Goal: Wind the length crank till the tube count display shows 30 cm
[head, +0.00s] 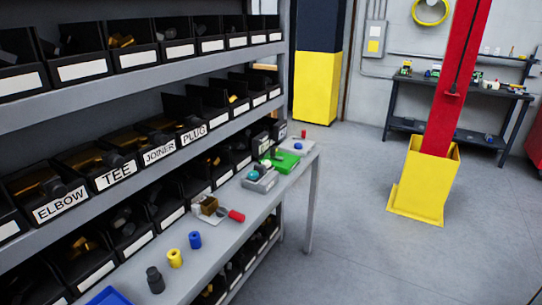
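Neither of my grippers is in view. At the far part of the grey bench (225,240) stand a small grey device (262,182) with a rounded bluish part on top and a green device (284,162) behind it. Both are too small to make out a crank or a tube count display for sure, and I can read no number. A small red-topped item (303,135) and a blue round piece (298,146) sit at the bench's far end.
Black bins labelled ELBOW (60,207), TEE, JOINER and PLUG fill the shelf at left. A brown block (209,204), red handle (236,215), several cylinders and a blue tray (108,297) lie on the bench. Floor at right is clear up to a red post (450,90) with yellow base.

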